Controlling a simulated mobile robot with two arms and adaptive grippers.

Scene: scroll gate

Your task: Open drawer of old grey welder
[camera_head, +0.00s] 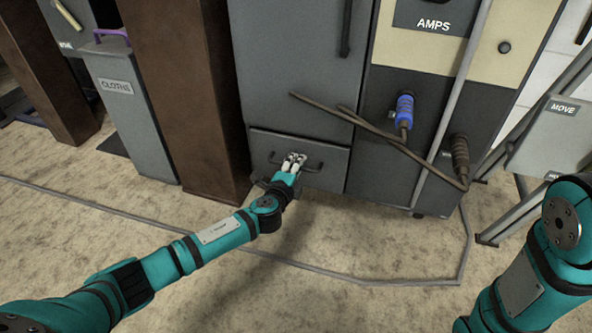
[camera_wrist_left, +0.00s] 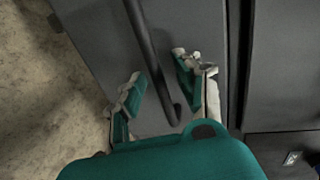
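The grey welder (camera_head: 292,70) stands ahead, with a dark upper door panel and a low drawer (camera_head: 325,153) at its bottom left. The drawer front looks flush with the body. A dark bar handle (camera_head: 313,169) runs across it. My left gripper (camera_head: 293,161) is at the middle of this handle. In the left wrist view the fingers of my left gripper (camera_wrist_left: 160,92) are apart, with the handle bar (camera_wrist_left: 148,55) passing between them. A gap shows on both sides of the bar. My right arm is at the right edge, but its gripper is out of view.
A blue plug (camera_head: 404,108) and a dark plug (camera_head: 459,152) with cables sit on the welder's right panel. A brown post (camera_head: 180,90) and a grey bin (camera_head: 133,105) stand left. Bare floor (camera_head: 120,225) lies in front, with a thin grey line along it.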

